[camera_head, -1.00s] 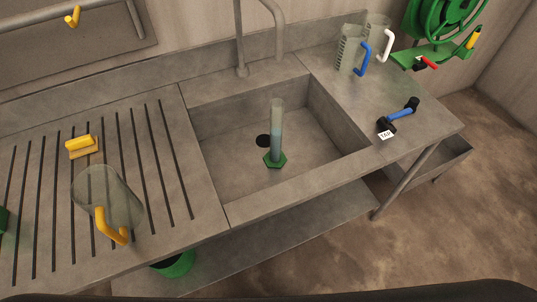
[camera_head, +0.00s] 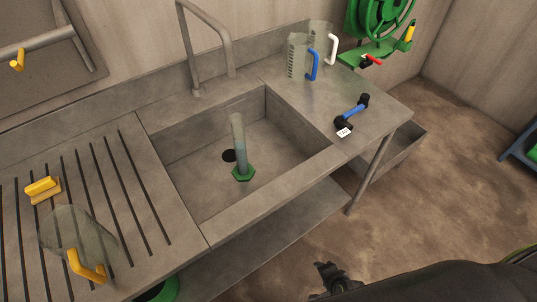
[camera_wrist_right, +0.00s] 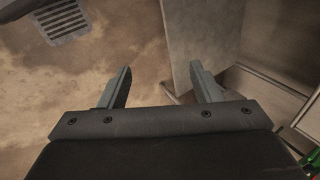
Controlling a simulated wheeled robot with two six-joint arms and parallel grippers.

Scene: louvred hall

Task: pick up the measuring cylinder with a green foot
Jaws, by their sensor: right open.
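The measuring cylinder (camera_head: 240,146) with a green hexagonal foot stands upright in the sink basin, next to the dark drain hole. It is clear, with a bluish-grey content in its lower part. My right gripper shows in the wrist view (camera_wrist_right: 160,88) with its two fingers apart and nothing between them; the floor lies beyond. In the head view a dark piece of my right arm or gripper (camera_head: 334,280) shows at the bottom, in front of the sink bench and well apart from the cylinder. My left gripper is out of view.
The sink basin (camera_head: 290,140) has raised walls, and a tap (camera_head: 227,55) arches behind it. A yellow-handled jug (camera_head: 85,265) and yellow brush (camera_head: 42,188) are left.

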